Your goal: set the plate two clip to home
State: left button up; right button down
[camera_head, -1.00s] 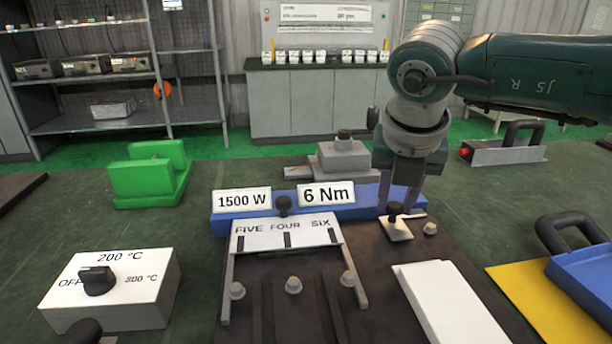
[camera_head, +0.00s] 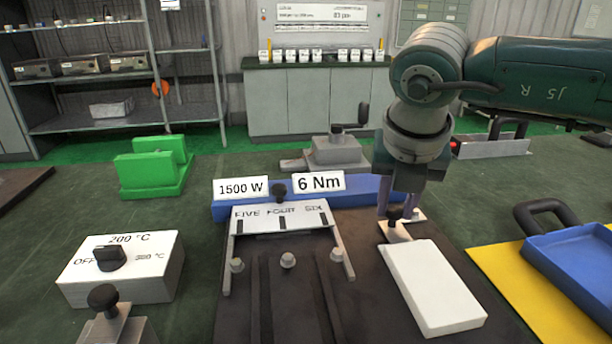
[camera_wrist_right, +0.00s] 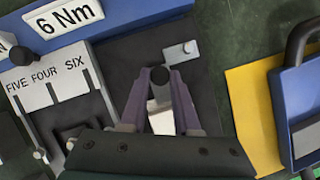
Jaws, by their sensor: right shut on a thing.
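My right gripper (camera_head: 398,212) comes down from above and is shut on this knob. In the right wrist view, the knob (camera_wrist_right: 159,75) sits between the purplish fingertips of my right gripper (camera_wrist_right: 158,80), with a white surface below. A pale tab with a bolt (camera_wrist_right: 181,52) lies beside it. Whether the clip touches the white block (camera_head: 432,287) cannot be told. My left gripper is not in view.
A frame labelled FIVE FOUR SIX (camera_head: 282,216) lies left of the gripper, before the blue bar (camera_head: 230,211) with signs. A thermostat box (camera_head: 145,277) and green holder (camera_head: 153,168) are at left. A blue tray (camera_head: 570,262) sits on a yellow mat (camera_head: 500,285) at right.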

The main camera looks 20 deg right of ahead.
jog(key=c, duration=0.6)
grip_release()
jog(key=shift+c, duration=0.2)
jog(key=v, duration=1)
jog(key=shift+p, duration=0.3)
jog(key=shift+d+f, duration=0.1)
